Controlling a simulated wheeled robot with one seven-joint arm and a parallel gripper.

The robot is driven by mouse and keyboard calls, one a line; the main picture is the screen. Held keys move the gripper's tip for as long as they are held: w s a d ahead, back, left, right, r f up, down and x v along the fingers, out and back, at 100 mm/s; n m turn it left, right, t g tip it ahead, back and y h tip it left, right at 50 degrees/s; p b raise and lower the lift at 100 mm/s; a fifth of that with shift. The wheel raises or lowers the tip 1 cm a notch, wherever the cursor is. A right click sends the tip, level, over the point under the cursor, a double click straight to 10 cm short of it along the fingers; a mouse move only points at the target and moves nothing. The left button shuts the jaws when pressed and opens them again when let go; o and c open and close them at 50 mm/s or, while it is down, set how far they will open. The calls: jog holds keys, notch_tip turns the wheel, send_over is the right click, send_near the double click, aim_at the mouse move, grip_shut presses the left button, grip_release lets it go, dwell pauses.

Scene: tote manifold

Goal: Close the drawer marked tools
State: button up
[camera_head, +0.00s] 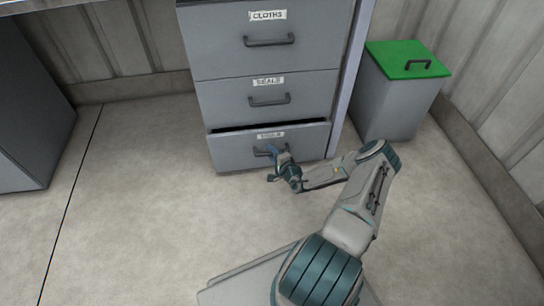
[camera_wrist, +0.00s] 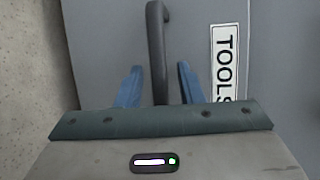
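The tools drawer (camera_head: 228,152) is the lowest drawer of the grey cabinet and stands slightly open, with a dark gap along its top edge. In the wrist view the label TOOLS (camera_wrist: 224,62) shows on the drawer front (camera_wrist: 280,50), beside the dark bar handle (camera_wrist: 157,45). My gripper (camera_head: 271,150) is at this handle. In the wrist view my gripper's two blue fingers (camera_wrist: 158,84) are apart, one on each side of the handle, with gaps between them and the bar. The handle's near end is hidden by the gripper body.
Above are the drawers marked SEALS (camera_head: 225,98) and CLOTHS (camera_head: 220,45), both shut. A grey bin with a green lid (camera_head: 400,60) stands right of the cabinet. A dark grey unit (camera_head: 30,120) stands at the left. The floor (camera_head: 140,220) in front is clear on the left.

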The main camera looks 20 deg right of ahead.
jog(key=shift+w, duration=0.1)
grip_shut()
jog(key=w, duration=0.2)
jog(key=w+d, duration=0.1)
jog(key=w, duration=0.1)
jog(key=shift+w+d+p, duration=0.15)
jog(key=shift+p, duration=0.2)
jog(key=shift+r, duration=0.1)
grip_release()
jog(key=shift+w, duration=0.1)
jog(key=p+v, duration=0.6)
jog(key=v, duration=0.8)
